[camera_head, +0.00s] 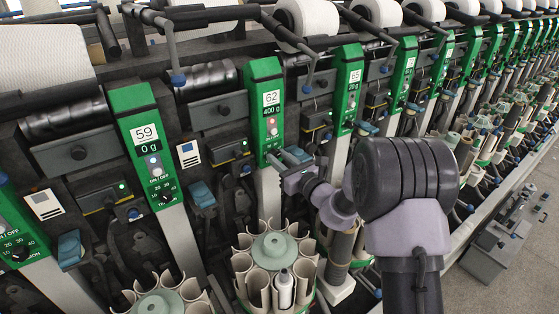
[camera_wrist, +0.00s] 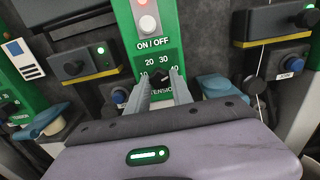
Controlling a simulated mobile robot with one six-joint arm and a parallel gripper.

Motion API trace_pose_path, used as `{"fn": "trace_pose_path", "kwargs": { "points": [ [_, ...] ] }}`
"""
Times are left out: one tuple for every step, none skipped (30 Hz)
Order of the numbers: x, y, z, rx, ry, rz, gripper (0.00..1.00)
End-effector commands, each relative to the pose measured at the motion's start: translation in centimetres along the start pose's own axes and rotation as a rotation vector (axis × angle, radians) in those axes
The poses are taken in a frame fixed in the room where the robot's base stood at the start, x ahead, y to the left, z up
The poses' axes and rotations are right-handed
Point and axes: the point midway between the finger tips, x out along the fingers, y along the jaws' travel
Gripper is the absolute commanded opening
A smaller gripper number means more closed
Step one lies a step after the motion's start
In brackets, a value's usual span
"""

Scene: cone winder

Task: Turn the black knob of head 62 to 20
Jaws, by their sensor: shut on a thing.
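Head 62 (camera_head: 264,72) is a green panel with a 62 label, a display reading 400 g and a button. Its black knob (camera_wrist: 160,73) shows in the wrist view below the ON/OFF label, ringed by the numbers 10, 20, 30 and 40. Its pointer direction is too small to tell. My gripper (camera_wrist: 161,77) has its two grey fingers on either side of the knob, shut on it. In the head view my gripper (camera_head: 275,156) reaches the lower part of the head 62 panel from the right, and the knob is hidden by the fingers.
Head 59 (camera_head: 133,98) stands to the left and head 65 (camera_head: 348,62) to the right, with similar panels. A blue lever (camera_wrist: 215,86) is close right of my fingers. A round holder of paper tubes (camera_head: 272,249) stands below.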

Motion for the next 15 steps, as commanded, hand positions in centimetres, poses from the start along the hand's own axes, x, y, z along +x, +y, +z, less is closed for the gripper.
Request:
{"fn": "trace_pose_path", "kwargs": {
  "points": [
    [0.01, -0.01, -0.21, -0.026, -0.001, 0.0, 0.0],
    [0.01, -0.01, -0.24, -0.047, -0.002, 0.0, 0.0],
    [0.01, -0.01, -0.28, -0.077, -0.002, 0.0, 0.0],
    [0.0, -0.01, -0.3, -0.101, -0.002, 0.0, 0.0],
    [0.01, -0.02, -0.3, -0.127, -0.003, 0.0, 0.0],
    [0.01, -0.02, -0.31, -0.163, -0.003, 0.0, 0.0],
    [0.01, -0.02, -0.35, -0.192, -0.002, 0.0, 0.0],
    [0.01, -0.02, -0.38, -0.22, -0.002, 0.0, 0.0],
    [0.01, -0.02, -0.39, -0.258, -0.002, -0.001, 0.0],
    [0.0, -0.03, -0.37, -0.286, -0.003, -0.001, 0.0],
    [0.0, -0.02, -0.36, -0.316, -0.003, -0.001, 0.0],
    [0.0, -0.03, -0.38, -0.354, -0.002, -0.001, 0.0],
    [0.0, -0.03, -0.4, -0.383, -0.002, -0.001, 0.0],
    [0.0, -0.03, -0.38, -0.41, -0.002, -0.001, 0.0],
    [0.0, -0.03, -0.33, -0.448, -0.003, -0.001, 0.0]
  ]
}}
